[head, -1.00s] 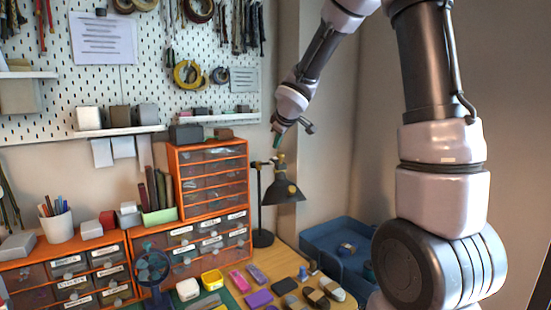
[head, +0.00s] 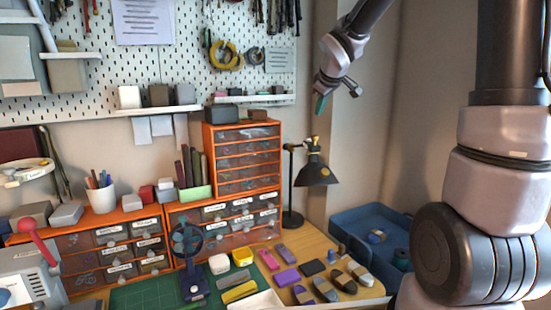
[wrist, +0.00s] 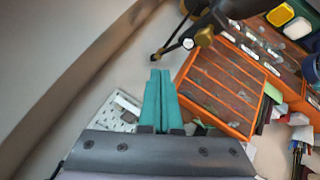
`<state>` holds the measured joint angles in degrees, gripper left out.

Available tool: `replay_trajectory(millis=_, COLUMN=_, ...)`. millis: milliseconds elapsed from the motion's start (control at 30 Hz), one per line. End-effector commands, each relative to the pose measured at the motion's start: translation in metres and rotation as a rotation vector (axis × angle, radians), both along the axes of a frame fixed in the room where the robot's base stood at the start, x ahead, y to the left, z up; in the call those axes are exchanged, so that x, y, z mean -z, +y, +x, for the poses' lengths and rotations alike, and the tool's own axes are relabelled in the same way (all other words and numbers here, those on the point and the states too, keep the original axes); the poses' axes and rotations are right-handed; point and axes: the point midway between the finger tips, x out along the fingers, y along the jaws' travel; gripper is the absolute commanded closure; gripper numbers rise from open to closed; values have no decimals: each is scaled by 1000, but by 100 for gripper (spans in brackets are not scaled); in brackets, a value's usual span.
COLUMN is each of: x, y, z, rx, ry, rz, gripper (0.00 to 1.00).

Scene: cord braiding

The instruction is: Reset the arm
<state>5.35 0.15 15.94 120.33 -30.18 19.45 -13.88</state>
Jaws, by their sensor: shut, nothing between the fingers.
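My gripper (head: 320,104) hangs from my raised arm in front of the pegboard's right edge, above the black desk lamp (head: 315,174). In the wrist view its two teal fingers (wrist: 159,100) lie together, shut with nothing between them. The gripper is in the air and touches nothing that I can see. The orange drawer tower (head: 242,158) stands below and to the left of it, and also shows in the wrist view (wrist: 222,85).
A blue bin (head: 370,240) stands at the lower right. Small coloured blocks lie on the wooden desk beside a green mat (head: 150,292) and a small blue fan (head: 188,245). A white shelf (head: 160,110) juts from the pegboard. Open air surrounds the gripper.

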Motion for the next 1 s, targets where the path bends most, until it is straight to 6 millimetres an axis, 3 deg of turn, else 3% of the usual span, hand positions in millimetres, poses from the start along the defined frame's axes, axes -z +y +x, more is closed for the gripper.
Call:
replay_trajectory(millis=100, x=-20, y=-18, z=-46, rx=142, ry=15, rz=81, gripper=100)
replay_trajectory(millis=300, x=-35, y=-42, z=-130, rx=390, ry=64, rz=279, gripper=100)
replay_trajectory(millis=600, x=-32, y=-46, z=-247, rx=670, ry=165, rz=641, gripper=100)
replay_trajectory(millis=800, x=-25, y=-39, z=-289, rx=752, ry=224, rz=800, gripper=100)
replay_trajectory(millis=1000, x=-23, y=-36, z=-298, rx=770, ry=244, rz=839, gripper=100)
